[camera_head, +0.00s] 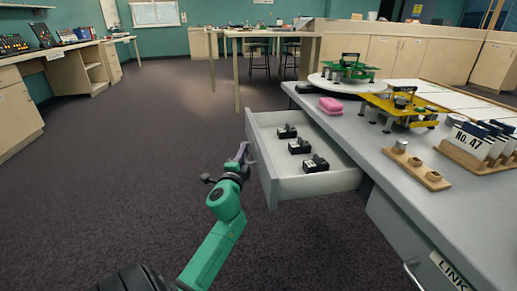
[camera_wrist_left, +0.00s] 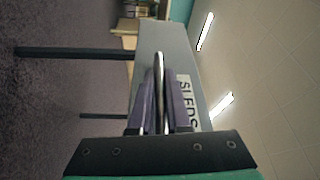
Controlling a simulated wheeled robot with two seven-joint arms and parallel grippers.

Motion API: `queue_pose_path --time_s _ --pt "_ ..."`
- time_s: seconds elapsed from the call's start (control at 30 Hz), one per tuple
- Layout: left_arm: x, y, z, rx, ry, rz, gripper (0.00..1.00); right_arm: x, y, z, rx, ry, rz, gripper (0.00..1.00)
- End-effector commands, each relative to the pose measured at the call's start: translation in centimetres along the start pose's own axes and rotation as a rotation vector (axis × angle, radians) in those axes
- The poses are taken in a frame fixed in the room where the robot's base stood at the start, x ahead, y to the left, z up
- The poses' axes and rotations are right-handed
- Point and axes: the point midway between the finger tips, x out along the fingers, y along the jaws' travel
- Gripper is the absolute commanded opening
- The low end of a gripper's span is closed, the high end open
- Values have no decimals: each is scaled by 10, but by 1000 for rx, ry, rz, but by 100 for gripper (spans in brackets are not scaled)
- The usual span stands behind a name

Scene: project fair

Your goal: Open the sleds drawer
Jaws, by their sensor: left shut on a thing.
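The sleds drawer (camera_head: 318,187) stands pulled out from the grey table, and its open inside shows in the head view. Three small black sleds (camera_head: 300,147) sit on its floor in a slanting row. My left gripper (camera_head: 243,153) is at the drawer's front face. In the left wrist view, its purple fingers (camera_wrist_left: 159,108) are shut on the metal drawer handle (camera_wrist_left: 159,68). The label reading SLEDS (camera_wrist_left: 187,102) is on the drawer front (camera_wrist_left: 175,45) beside the handle. My right gripper is not in view.
The grey table top (camera_head: 375,168) holds a pink block (camera_head: 331,106), a green model on a white disc (camera_head: 347,69), a yellow model (camera_head: 402,107) and a wooden holder (camera_head: 416,168). Another drawer or door with a LINK label (camera_head: 447,268) is at the lower right. Open carpet (camera_head: 130,150) lies left of the drawer.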

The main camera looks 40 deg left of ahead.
Motion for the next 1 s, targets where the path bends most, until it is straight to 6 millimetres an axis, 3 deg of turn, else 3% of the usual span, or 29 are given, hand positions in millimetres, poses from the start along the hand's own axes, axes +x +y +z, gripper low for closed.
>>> queue_pose_path --time_s 0.27,0.67,0.7,0.77,1.0 --pt "-10 -2 23 -1 1 5 0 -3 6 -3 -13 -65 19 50" --pt "-12 -2 26 -1 2 5 0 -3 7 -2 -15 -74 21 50" --pt "-12 -2 26 -1 2 5 19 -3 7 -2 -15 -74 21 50" --pt "-12 -2 26 -1 2 5 42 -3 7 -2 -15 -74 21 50" --pt "-11 -4 26 -1 1 2 45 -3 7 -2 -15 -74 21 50"
